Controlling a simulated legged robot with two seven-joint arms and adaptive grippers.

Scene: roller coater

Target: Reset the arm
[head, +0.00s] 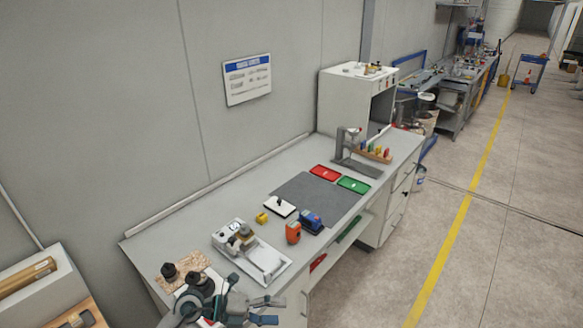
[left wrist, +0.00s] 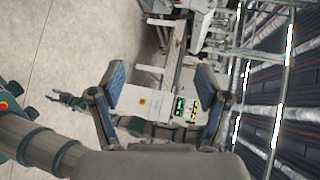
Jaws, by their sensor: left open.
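My left gripper (head: 270,310) is at the bottom of the head view, over the near left end of the grey workbench (head: 165,243). Its two fingers are spread, with nothing between them. In the left wrist view, its blue-padded fingers (left wrist: 160,82) stand wide apart, with machines and floor in the background. A small dark shape at the left of that view looks like my right gripper (left wrist: 70,101); its jaws are too small to read. The right gripper does not show in the head view.
The bench holds a white device (head: 233,235), an orange item (head: 293,232), a blue item (head: 312,220), a red tray (head: 324,173), a green tray (head: 353,185) and a grey stand (head: 343,150). A wooden board (head: 205,267) lies near my left arm.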

